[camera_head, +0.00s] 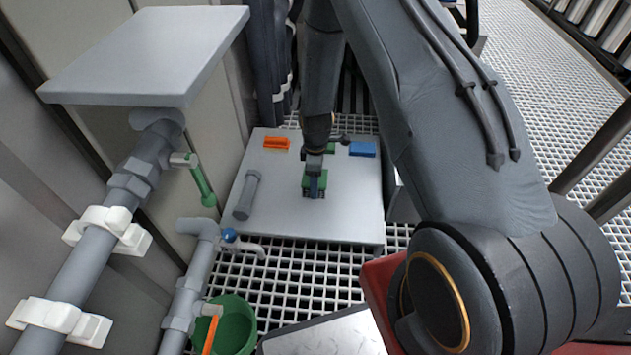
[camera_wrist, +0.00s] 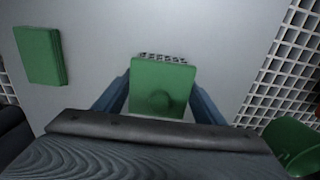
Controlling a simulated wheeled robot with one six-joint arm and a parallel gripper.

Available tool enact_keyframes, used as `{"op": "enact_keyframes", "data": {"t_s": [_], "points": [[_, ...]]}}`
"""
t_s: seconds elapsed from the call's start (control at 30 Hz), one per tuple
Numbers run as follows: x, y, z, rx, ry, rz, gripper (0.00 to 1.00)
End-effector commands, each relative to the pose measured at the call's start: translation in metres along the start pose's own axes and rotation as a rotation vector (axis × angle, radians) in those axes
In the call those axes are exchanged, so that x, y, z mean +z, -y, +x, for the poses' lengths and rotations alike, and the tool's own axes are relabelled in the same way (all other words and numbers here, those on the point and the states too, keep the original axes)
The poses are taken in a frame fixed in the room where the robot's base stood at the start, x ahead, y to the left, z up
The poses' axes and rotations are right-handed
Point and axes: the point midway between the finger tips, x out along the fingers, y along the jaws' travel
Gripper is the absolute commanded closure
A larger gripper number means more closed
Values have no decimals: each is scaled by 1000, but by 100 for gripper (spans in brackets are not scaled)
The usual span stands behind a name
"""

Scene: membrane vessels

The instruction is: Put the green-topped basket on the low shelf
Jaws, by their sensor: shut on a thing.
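The green-topped basket (camera_head: 314,193) is at my gripper (camera_head: 314,183), over the middle of the low grey shelf (camera_head: 290,222) in the head view. In the wrist view the square green top (camera_wrist: 162,84) with its round knob sits between the two blue fingers of my gripper (camera_wrist: 160,92). A strip of the basket's grid side (camera_wrist: 162,58) shows past the top's far edge. My gripper is shut on the basket. I cannot tell whether its base touches the shelf, as the basket hides it.
On the shelf are an orange block (camera_head: 276,143), a blue block (camera_head: 362,149), a green block (camera_wrist: 40,55) and a grey cylinder (camera_head: 247,195). Left stand pipes with a blue-handled tap (camera_head: 229,235) and a raised plate (camera_head: 150,50). A green bucket (camera_head: 235,325) is in front.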

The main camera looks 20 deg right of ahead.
Motion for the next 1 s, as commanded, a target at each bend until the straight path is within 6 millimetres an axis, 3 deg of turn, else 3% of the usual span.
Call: {"op": "enact_keyframes", "data": {"t_s": [0.17,0.2,0.3,0.67,0.77,1.0], "points": [[0,0,3,-1,0,0,62],[0,0,3,-1,0,0,33],[0,0,2,-1,0,0,17],[0,0,-2,0,0,0,17],[0,0,-14,1,0,0,17],[0,1,-63,1,0,0,17]]}}
